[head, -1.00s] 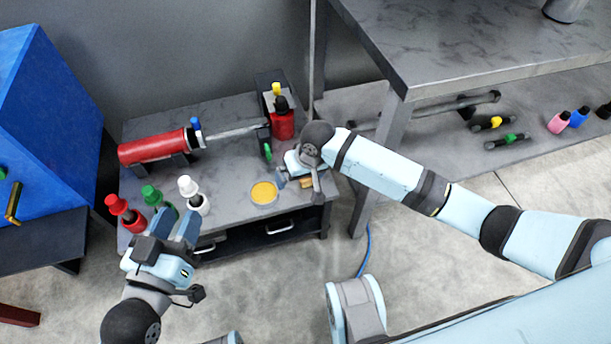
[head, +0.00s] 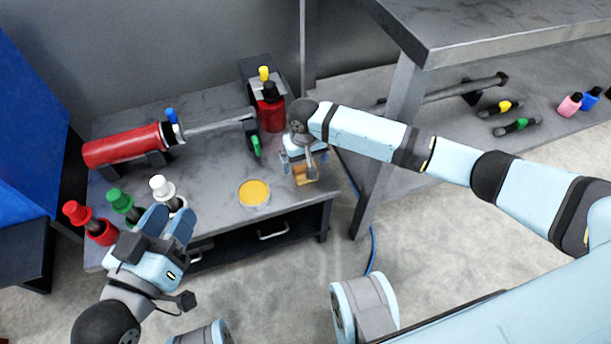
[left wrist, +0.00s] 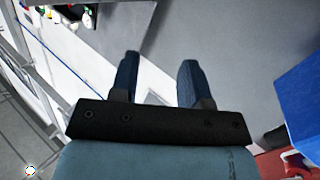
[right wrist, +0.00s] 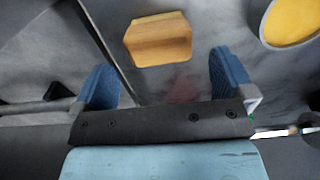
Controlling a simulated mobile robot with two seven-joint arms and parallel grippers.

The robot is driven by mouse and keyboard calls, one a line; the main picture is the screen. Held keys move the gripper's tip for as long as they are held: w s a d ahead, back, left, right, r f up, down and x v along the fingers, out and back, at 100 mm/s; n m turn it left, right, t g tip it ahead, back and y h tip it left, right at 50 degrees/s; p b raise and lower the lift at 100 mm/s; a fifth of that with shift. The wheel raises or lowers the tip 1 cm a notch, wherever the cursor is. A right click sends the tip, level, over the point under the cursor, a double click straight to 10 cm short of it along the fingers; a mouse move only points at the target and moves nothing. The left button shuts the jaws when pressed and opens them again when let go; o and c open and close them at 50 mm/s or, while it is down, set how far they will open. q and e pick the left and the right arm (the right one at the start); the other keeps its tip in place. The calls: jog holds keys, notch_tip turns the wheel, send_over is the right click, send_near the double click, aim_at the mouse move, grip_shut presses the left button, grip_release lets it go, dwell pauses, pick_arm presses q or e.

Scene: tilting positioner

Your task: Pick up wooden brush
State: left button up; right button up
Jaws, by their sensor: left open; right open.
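The wooden brush, a tan wooden block (head: 306,175), lies near the front right corner of the grey workbench top (head: 222,160). It also shows in the right wrist view (right wrist: 158,40), just beyond the fingertips and between their lines. My right gripper (right wrist: 165,68) is open and empty, with the block ahead of it and apart from it. In the head view the right gripper (head: 304,160) is right over the block and partly hides it. My left gripper (head: 169,219) is open and empty at the bench's front left edge, near the bottles.
A tin with yellow contents (head: 254,193) stands left of the brush. Red (head: 101,231), green and white capped bottles stand at the front left. A red cylinder with a rod (head: 125,147) lies behind. A red bottle (head: 270,112) stands at the back. A table leg (head: 382,150) is close on the right.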

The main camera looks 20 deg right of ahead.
jog(key=shift+s+f+b, duration=0.1)
jog(key=shift+f+b, duration=0.35)
jog(key=shift+f, duration=0.15)
jog(key=f+b, duration=0.2)
jog(key=f, duration=0.1)
jog(key=shift+s+f+b, duration=0.25)
jog(key=shift+f+b, duration=0.1)
jog(key=shift+b, duration=0.05)
jog(key=shift+f, duration=0.3)
pick_arm(q)
jog(key=shift+w+a+f+m+t, duration=0.15)
jog(key=shift+w+a+f+m, duration=0.1)
jog(key=shift+w+m, duration=0.25)
jog(key=shift+w+a+f+m+t, duration=0.15)
jog(key=shift+w+a+m, duration=0.15)
jog(key=shift+m, duration=0.2)
pick_arm(e)
jog(key=shift+r, duration=0.1)
jog(key=c, duration=1)
pick_arm(q)
jog(key=shift+d, duration=0.1)
pick_arm(e)
jog(key=shift+r, duration=0.1)
